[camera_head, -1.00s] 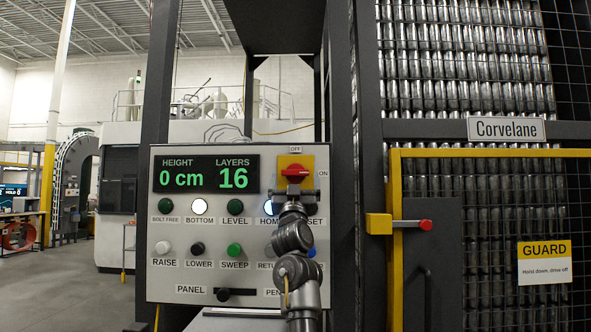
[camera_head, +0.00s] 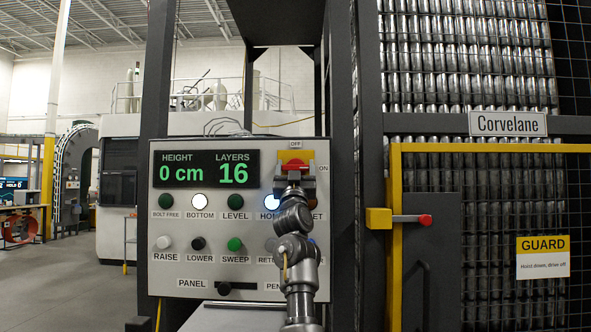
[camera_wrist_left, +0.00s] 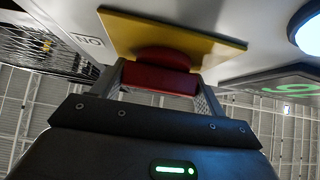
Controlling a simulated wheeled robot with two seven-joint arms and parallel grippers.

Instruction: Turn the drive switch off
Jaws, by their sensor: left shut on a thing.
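The drive switch is a red rotary handle (camera_head: 293,164) on a yellow plate (camera_head: 308,155) at the upper right of the control panel. The plate has OFF above it and ON at its right. My left gripper (camera_head: 293,176) is at the switch and hides its lower part. In the left wrist view the red handle (camera_wrist_left: 158,79) sits between the two fingers of my left gripper (camera_wrist_left: 158,84), which is shut on it. The handle's exact angle is hard to tell. My right gripper is not in view.
The panel (camera_head: 222,268) shows 0 cm and 16 layers, with several buttons and lamps below. My left arm covers some at the right. A yellow-framed guard door (camera_head: 397,270) with a red-tipped bolt (camera_head: 425,219) stands to the right, before stacked cans.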

